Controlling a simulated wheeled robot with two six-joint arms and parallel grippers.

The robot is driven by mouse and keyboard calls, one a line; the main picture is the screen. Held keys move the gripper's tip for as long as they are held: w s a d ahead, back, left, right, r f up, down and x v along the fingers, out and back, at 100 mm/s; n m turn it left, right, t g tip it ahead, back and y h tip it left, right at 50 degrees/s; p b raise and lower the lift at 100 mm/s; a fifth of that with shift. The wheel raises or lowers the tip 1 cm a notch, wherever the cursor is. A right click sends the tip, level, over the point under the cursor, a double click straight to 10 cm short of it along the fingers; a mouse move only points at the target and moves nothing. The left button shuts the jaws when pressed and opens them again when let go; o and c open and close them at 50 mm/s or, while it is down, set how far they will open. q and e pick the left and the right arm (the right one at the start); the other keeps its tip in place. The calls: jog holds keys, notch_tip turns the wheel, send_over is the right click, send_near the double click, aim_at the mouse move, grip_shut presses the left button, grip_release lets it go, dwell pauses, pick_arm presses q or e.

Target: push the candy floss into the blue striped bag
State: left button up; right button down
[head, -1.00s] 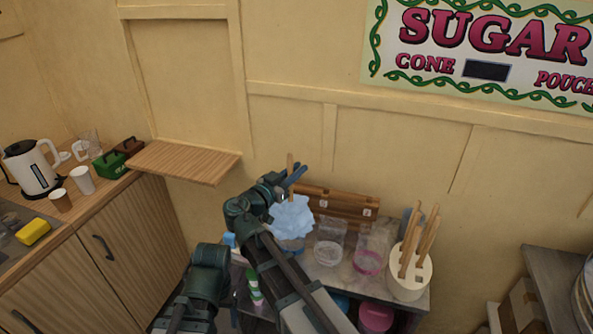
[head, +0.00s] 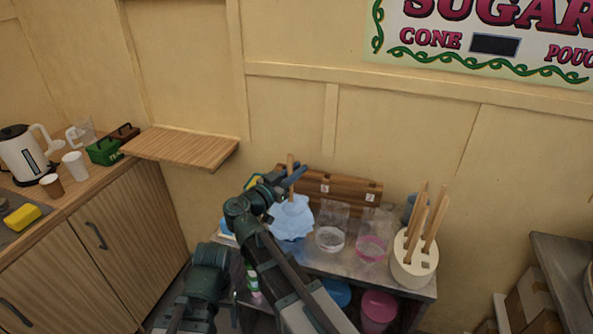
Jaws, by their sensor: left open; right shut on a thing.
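The candy floss (head: 290,219) is a light blue fluffy mass on an upright wooden stick (head: 290,163). My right gripper (head: 296,173) is shut on the stick above the floss, with blue fingertips. The floss sits low over the table, at the left end of the row of bags. The blue striped bag cannot be made out clearly; the floss and my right arm cover that spot. How deep the floss sits in it cannot be told. My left gripper is low at the left, apart from the floss; its fingertips are mostly hidden behind my own links.
A clear bag with a pale band (head: 330,238) and one with a pink band (head: 372,248) stand right of the floss. A cream holder (head: 414,262) with wooden sticks stands at the table's right end. A wooden box (head: 340,190) lies behind. A wall shelf (head: 180,148) is left.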

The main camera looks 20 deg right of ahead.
notch_tip(320, 180, down, 4)
jog(key=b, duration=0.3)
jog(key=shift+r, duration=0.1)
dwell(0.9)
notch_tip(320, 180, up, 18)
jog(key=p, duration=1.7)
jog(key=shift+f, duration=0.25)
